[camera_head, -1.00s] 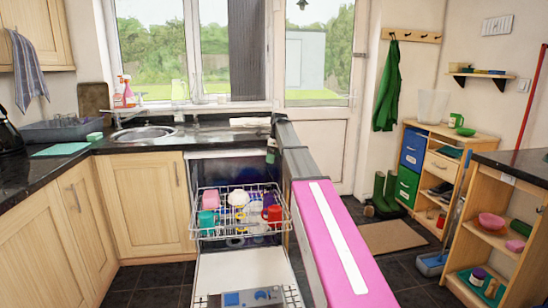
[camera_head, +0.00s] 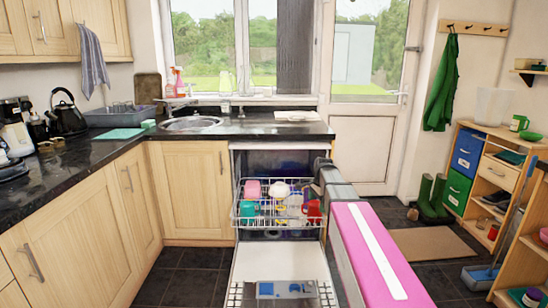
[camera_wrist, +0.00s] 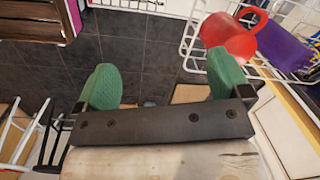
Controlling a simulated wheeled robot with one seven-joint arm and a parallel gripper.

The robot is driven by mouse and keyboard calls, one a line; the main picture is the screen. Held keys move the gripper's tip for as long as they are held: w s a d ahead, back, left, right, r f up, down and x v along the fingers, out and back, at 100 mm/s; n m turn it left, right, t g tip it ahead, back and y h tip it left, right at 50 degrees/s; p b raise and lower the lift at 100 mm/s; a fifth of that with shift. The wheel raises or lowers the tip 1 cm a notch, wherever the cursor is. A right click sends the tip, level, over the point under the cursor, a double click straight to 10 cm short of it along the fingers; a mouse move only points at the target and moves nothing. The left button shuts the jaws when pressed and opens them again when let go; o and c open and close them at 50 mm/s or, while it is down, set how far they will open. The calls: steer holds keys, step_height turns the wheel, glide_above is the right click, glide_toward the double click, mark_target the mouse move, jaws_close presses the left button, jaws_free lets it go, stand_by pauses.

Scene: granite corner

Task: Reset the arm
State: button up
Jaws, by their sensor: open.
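My gripper (camera_wrist: 163,82) is open and empty in the wrist view, with its two green fingertips wide apart over dark floor tiles. A red mug (camera_wrist: 228,38) and a purple item (camera_wrist: 283,47) sit in a white wire rack (camera_wrist: 191,50) at the upper right, beyond the right fingertip. In the head view, my pink and grey arm (camera_head: 372,250) reaches from the bottom right toward the open dishwasher. The gripper itself is hidden there behind the arm.
The dishwasher door (camera_head: 278,262) is down and its upper rack (camera_head: 248,222) is out, holding several cups and a bowl (camera_head: 280,189). Counters (camera_head: 70,170) run along the left and back. A mat (camera_head: 430,243), boots (camera_head: 432,196) and a wooden shelf unit (camera_head: 481,215) are at the right.

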steer(key=s+f+n, duration=0.7)
steer(key=s, duration=0.5)
steer(key=s+a+f+n, duration=0.1)
steer(key=s+f+n, duration=0.5)
steer(key=s, duration=0.7)
steer(key=shift+s+f+n+g+h, duration=0.3)
steer(key=shift+f+n+h, duration=0.1)
steer(key=shift+f, duration=0.25)
steer(key=shift+a, duration=0.1)
